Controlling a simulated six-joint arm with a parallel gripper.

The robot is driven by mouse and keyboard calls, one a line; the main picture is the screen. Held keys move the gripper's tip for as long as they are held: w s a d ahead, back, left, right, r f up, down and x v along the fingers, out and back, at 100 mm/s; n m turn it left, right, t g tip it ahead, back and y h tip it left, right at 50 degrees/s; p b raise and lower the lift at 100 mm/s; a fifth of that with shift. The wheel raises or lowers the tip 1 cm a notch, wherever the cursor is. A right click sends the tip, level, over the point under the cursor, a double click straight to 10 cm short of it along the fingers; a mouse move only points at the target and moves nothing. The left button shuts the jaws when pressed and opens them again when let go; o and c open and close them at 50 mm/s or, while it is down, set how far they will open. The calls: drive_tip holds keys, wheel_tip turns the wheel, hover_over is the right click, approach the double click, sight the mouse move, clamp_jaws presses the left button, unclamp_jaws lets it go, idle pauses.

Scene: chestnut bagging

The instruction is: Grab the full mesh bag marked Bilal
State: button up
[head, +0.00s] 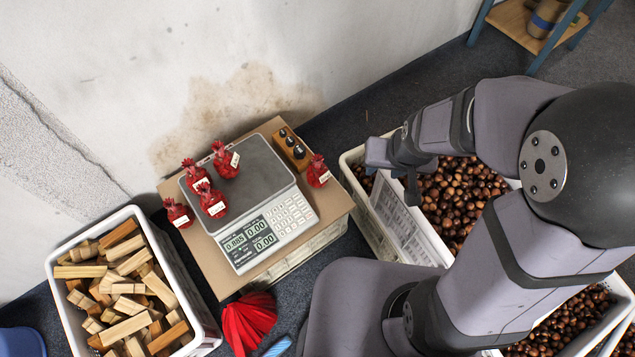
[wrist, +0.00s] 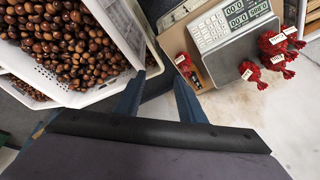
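Several full red mesh bags with white tags stand around the scale. Three are on its plate: a back bag (head: 226,160), a left bag (head: 195,176) and a front bag (head: 211,201). Another bag (head: 178,213) is beside the scale on the left. One bag (head: 318,172) is to its right; it also shows in the wrist view (wrist: 185,64). The tag writing is too small to read, so I cannot tell which is Bilal's. My gripper (head: 392,172) is open and empty, above the chestnut crate's left edge; its fingers show apart in the wrist view (wrist: 158,98).
The scale (head: 262,232) sits on a cardboard-topped stand (head: 335,205). A weight block (head: 291,148) lies near the right bag. Chestnut crates (head: 352,160) are at right, a wood crate (head: 62,245) at left. Empty red mesh (head: 247,322) hangs in front. The wall (head: 220,60) is behind.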

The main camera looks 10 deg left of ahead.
drive_tip(key=w+a+f+t+b, duration=0.2)
drive_tip(key=w+a+f+b, duration=0.15)
drive_tip(key=f+b, duration=0.35)
drive_tip(key=w+a+f+t+b, duration=0.25)
drive_tip(key=w+f+b, duration=0.25)
drive_tip(key=f, duration=0.3)
drive_tip(key=t+b, duration=1)
drive_tip(key=b, duration=1.8)
approach(317, 167)
drive_tip(key=shift+w+d+f+n+y, duration=0.25)
drive_tip(key=shift+w+d+n+y, duration=0.15)
drive_tip(key=shift+w+d, duration=0.05)
drive_tip(key=shift+w+a+r+b, duration=0.15)
drive_tip(key=shift+w+b, duration=0.35)
drive_tip(key=shift+w, duration=0.7)
drive_tip(key=shift+w+a+b, duration=0.2)
drive_tip(key=shift+w+b, duration=0.35)
drive_tip(key=shift+w, duration=0.7)
drive_tip(key=shift+w+a+r+b, duration=0.15)
drive_tip(key=shift+w+b, duration=0.35)
drive_tip(key=shift+w, duration=0.7)
drive_tip(key=shift+f, duration=0.1)
clamp_jaws()
drive_tip(key=shift+a, duration=0.1)
